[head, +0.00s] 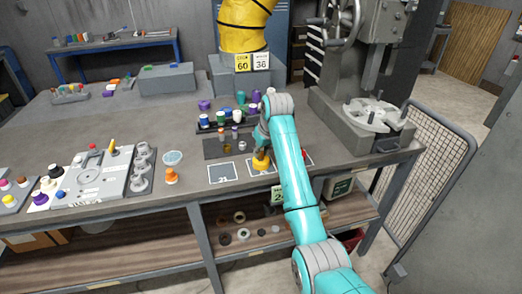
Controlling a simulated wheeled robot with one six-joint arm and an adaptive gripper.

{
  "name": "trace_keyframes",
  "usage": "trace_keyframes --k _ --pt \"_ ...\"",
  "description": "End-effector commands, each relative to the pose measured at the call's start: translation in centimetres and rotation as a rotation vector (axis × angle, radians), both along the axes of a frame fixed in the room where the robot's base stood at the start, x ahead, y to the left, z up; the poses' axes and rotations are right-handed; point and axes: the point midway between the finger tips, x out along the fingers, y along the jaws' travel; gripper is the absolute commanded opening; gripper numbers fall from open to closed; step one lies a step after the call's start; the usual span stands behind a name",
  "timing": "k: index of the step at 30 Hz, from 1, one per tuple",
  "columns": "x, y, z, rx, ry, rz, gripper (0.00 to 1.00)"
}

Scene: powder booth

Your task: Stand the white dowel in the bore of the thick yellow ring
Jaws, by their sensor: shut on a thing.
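A thick yellow ring (260,163) appears at a white card on the front of the grey bench, right of the card marked 21. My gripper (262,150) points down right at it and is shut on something. The gripper and wrist hide what is held, and the ring's bore is not visible. I cannot make out the white dowel for certain; a small pale piece (242,146) stands on the dark plate to the left of my gripper.
A blue-rimmed dish (173,157) and an orange piece (171,176) stand to the left. A grey press (366,125) stands at the right. Bare bench lies between dish and plate.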

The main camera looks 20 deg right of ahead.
Motion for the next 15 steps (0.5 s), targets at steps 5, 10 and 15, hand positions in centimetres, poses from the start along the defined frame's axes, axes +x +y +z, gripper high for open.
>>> trace_keyframes --k 5,10,15 --pt "0.01 -0.01 -0.31 0.0 0.0 0.0 0.0" --pt "0.02 0.0 -0.59 0.0 -0.001 0.0 0.0" --pt "0.02 0.0 -0.87 0.0 -0.001 0.0 0.0"
